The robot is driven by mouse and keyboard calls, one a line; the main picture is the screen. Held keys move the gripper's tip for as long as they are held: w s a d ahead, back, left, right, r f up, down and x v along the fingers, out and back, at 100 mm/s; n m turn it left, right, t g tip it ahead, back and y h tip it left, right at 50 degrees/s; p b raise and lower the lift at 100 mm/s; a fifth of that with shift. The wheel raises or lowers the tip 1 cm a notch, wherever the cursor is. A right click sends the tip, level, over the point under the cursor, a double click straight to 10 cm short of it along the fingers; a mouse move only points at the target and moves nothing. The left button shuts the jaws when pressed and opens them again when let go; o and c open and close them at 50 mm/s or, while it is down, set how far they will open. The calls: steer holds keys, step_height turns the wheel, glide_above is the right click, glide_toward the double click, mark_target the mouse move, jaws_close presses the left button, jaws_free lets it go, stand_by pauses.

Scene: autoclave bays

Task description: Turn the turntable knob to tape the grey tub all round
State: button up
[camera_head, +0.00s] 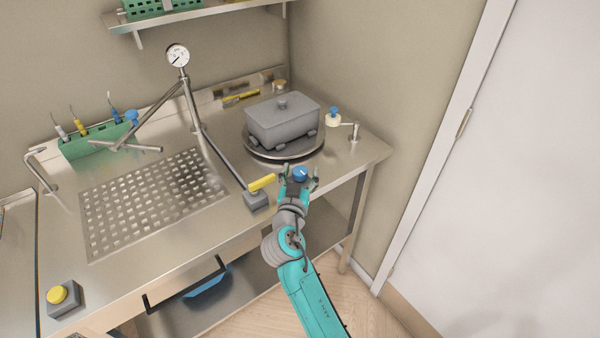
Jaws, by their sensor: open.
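The grey tub (284,122) with a lid and a small top knob sits on the round dark turntable (284,156) at the back right of the steel bench. A blue knob (300,173) is at the bench's front edge, just in front of the turntable. My gripper (300,170) is open, with its fingers on either side of the blue knob; I cannot tell whether they touch it. A white tape roll (333,119) with a blue top stands right of the tub, next to a small metal post (354,132). The tub's far side is hidden.
A yellow-handled lever on a grey block (256,201) stands close left of my gripper. A perforated plate (155,200), a gauge (178,55) on a stand and a green rack (98,140) are further left. A yellow button (57,295) is at front left. A wall and white door are right.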

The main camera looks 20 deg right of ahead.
steer(key=c, duration=1.2)
steer(key=shift+o, duration=0.2)
steer(key=shift+n+t+y, duration=0.3)
steer(key=shift+n+y, duration=0.2)
steer(key=shift+y, duration=0.2)
steer(key=shift+n+t+y, duration=0.35)
steer(key=shift+n+y, duration=0.65)
steer(key=shift+y, duration=0.55)
steer(key=shift+n+t+y, duration=0.35)
steer(key=shift+n+y, duration=0.65)
steer(key=shift+y, duration=0.55)
steer(key=shift+d+n+g+y, duration=0.1)
steer(key=shift+n+g+y, duration=0.35)
steer(key=shift+n+y, duration=1.3)
steer(key=shift+n+g+y, duration=0.45)
steer(key=shift+n+y, duration=0.6)
steer(key=shift+y, duration=1.4)
steer(key=n+g+y, duration=0.4)
steer(key=n+y, duration=0.1)
steer(key=y, duration=0.1)
steer(key=shift+g, duration=0.4)
steer(key=shift+n+g+y, duration=0.85)
steer(key=shift+n+g, duration=0.25)
steer(key=shift+g, duration=0.45)
steer(key=shift+n+g+y, duration=0.85)
steer(key=shift+n+g, duration=0.25)
steer(key=shift+g, duration=0.45)
steer(key=shift+f+g, duration=0.1)
steer(key=shift+g, duration=0.2)
